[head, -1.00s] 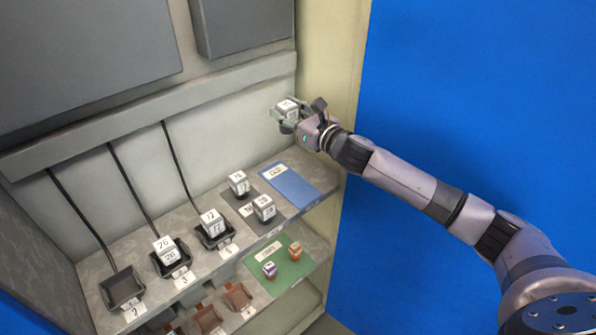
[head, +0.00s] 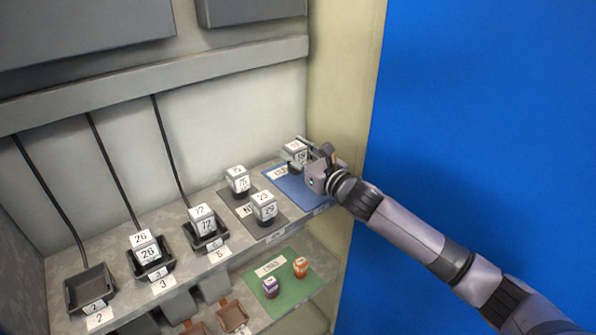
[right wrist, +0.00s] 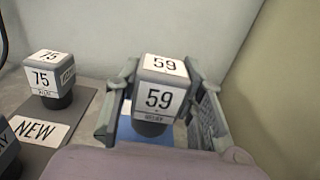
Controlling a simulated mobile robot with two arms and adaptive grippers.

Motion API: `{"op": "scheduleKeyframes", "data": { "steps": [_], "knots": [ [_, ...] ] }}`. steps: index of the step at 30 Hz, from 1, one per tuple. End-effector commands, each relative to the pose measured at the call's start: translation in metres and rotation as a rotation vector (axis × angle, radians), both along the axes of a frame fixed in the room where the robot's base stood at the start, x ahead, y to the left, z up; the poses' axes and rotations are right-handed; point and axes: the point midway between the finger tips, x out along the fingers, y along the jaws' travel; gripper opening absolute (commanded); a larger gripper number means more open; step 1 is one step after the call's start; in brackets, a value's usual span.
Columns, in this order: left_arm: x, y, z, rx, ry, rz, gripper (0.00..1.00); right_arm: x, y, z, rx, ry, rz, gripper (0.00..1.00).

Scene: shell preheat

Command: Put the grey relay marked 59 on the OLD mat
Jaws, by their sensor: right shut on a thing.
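The grey relay marked 59 (right wrist: 158,92) is between the fingers of my right gripper (right wrist: 162,110), which is shut on it. It is upright, with the 59 showing on its top and front. In the head view the relay (head: 294,149) is at the back end of the blue OLD mat (head: 318,196), and blue shows beneath it in the right wrist view. I cannot tell whether its base touches the mat. My right gripper (head: 303,157) partly covers the mat and its label. My left gripper is not in view.
The grey NEW mat (head: 277,229) beside it holds relays marked 75 (head: 238,180) and 29 (head: 264,207). Sockets to the left hold relays 26 (head: 146,246) and 72 (head: 202,220); socket 2 (head: 90,289) is empty. A green mat (head: 292,291) with small fuses lies on the lower shelf.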

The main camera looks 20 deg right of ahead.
Motion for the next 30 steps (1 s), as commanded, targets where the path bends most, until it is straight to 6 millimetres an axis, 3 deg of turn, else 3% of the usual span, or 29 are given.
{"op": "scheduleKeyframes", "data": {
  "steps": [9,22,23,30],
  "knots": [
    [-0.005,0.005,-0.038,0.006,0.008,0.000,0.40,-0.003,0.011,-0.041,0.002,0.001,0.009,0.05],
    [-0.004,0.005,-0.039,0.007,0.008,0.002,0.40,-0.003,0.012,-0.044,-0.001,0.001,0.009,0.05],
    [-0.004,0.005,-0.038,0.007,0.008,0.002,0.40,-0.003,0.012,-0.044,-0.001,0.001,0.009,0.37],
    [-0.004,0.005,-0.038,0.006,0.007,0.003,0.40,-0.003,0.012,-0.043,0.000,0.001,0.008,0.53]
  ]
}}
